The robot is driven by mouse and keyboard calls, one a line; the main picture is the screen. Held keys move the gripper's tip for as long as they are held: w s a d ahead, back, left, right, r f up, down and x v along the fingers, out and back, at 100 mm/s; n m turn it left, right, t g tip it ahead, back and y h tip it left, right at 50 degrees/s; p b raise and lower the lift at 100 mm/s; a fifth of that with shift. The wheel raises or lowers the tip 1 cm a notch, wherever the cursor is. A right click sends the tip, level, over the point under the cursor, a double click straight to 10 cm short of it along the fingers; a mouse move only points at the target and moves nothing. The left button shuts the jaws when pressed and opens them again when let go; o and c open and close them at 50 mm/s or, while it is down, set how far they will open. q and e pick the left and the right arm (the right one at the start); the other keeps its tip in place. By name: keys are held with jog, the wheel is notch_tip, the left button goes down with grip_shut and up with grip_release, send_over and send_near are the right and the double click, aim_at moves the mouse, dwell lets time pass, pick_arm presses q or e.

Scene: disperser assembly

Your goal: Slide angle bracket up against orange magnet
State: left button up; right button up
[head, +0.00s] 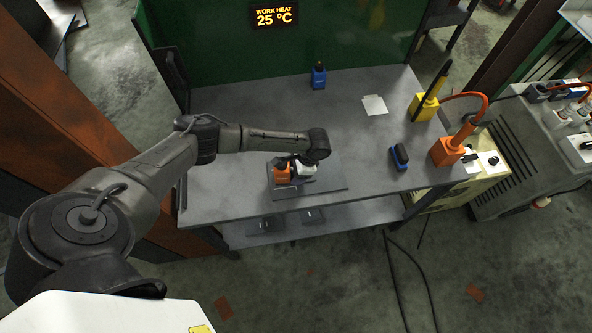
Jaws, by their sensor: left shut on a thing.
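The orange magnet (282,175) stands on a dark grey plate (328,185) near the front of the workbench. My left arm reaches in from the left and its wrist hangs over the plate. My left gripper (302,172) is low over the plate, just right of the magnet, and is shut on a small piece that I take to be the angle bracket. The fingers and wrist hide most of the bracket, and I cannot tell whether it touches the magnet. My right gripper is not in view.
A blue block (319,78) stands at the back of the bench. A white sheet (374,105), a yellow holder (423,107), a dark blue block (399,156) and an orange torch-like tool (449,150) are to the right. The bench between them is clear.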

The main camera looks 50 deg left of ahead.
pick_arm(q)
jog(key=shift+s+a+p, duration=0.15)
jog(key=shift+s+p, duration=0.1)
jog(key=shift+p, duration=0.1)
jog(key=o, duration=1.4)
jog(key=p+v, duration=0.1)
jog(key=v, duration=1.3)
